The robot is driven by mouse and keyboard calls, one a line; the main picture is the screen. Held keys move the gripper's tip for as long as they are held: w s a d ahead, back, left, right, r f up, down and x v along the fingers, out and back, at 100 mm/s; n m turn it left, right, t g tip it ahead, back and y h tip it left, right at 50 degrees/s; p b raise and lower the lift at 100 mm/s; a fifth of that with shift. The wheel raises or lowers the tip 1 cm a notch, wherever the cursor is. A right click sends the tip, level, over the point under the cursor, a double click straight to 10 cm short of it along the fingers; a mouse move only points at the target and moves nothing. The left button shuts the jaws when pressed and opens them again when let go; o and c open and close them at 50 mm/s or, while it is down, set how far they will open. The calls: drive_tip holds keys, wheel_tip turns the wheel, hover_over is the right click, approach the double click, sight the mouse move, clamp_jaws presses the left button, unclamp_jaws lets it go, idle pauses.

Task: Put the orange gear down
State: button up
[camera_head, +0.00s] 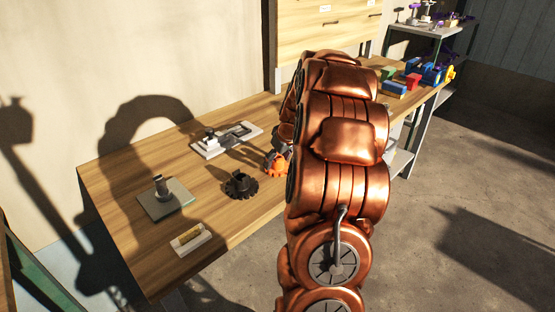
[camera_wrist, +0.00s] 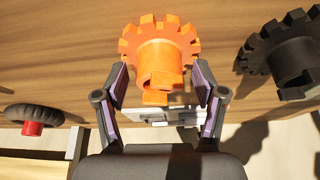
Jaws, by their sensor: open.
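The orange gear (camera_head: 275,165) is at the worktable (camera_head: 228,205), partly hidden behind my arm in the head view. In the wrist view the orange gear (camera_wrist: 160,45) is at the top centre, with its toothed disc and hub showing. My gripper (camera_wrist: 160,70) is open, with one finger on each side of the hub and small gaps visible. Whether the gear's underside touches the wood is hard to tell. In the head view my gripper is mostly hidden by my arm.
A black gear (camera_head: 241,185) lies left of the orange one. A grey-green plate with a post (camera_head: 165,195), a small tray with a yellow piece (camera_head: 191,239) and a grey fixture (camera_head: 227,139) stand nearby. Coloured blocks (camera_head: 412,80) are at the far right. Bare wood lies between them.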

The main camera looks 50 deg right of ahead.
drive_tip(key=b+v, duration=0.2)
drive_tip(key=v, duration=1)
drive_tip(key=s+a+f+n+g+y, duration=0.1)
drive_tip(key=s+a+g, duration=0.15)
drive_tip(key=a, duration=1.05)
drive_tip(key=s+a+f+g+y, duration=0.1)
drive_tip(key=s+a, duration=0.3)
drive_tip(key=a, duration=0.9)
drive_tip(key=s+a+f+g, duration=0.1)
drive_tip(key=s+a+f, duration=0.2)
drive_tip(key=s, duration=0.6)
drive_tip(key=s+a+f+g+h, duration=0.1)
drive_tip(key=s+a+f, duration=0.2)
drive_tip(key=s+a, duration=0.5)
drive_tip(key=shift+s+g+h, duration=0.3)
drive_tip(key=shift+s+g, duration=0.05)
drive_tip(key=shift+s, duration=0.8)
